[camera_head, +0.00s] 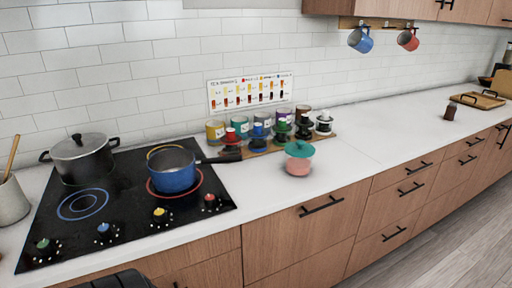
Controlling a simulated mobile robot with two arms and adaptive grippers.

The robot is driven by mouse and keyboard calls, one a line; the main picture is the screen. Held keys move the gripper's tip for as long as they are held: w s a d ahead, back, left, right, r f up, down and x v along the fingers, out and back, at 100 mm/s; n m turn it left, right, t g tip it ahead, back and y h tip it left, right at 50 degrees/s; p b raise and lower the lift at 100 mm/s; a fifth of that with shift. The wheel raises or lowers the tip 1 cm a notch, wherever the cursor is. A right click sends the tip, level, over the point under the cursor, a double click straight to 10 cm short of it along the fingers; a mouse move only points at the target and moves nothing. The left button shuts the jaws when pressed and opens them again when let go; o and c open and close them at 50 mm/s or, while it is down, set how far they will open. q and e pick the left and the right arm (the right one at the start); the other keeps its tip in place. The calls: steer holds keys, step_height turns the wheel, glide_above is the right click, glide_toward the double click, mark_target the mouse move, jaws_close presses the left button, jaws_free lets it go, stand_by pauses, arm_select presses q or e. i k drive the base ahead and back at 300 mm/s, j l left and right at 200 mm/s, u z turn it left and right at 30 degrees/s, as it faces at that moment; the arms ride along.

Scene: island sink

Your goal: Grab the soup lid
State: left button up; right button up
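A large silver pot (84,165) with dark handles stands at the back left of the black cooktop. Its lid (79,145), with a dark knob, sits on top of it. This looks like the soup lid, but no soup shows. A pink jar (298,167) on the counter also bears a teal lid (299,149) with a small knob. Neither gripper's fingertips show. A dark rounded part at the bottom left edge seems to be mine, well apart from the pot and the jar.
A blue saucepan (174,172) sits on the cooktop (110,212), its dark handle pointing right. A utensil crock (10,202) stands at the far left. Several tins and colored drippers crowd behind the pink jar. The counter (375,137) to the right is mostly clear.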

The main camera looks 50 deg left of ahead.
mark_target(299, 149)
steer(key=u, duration=1.2)
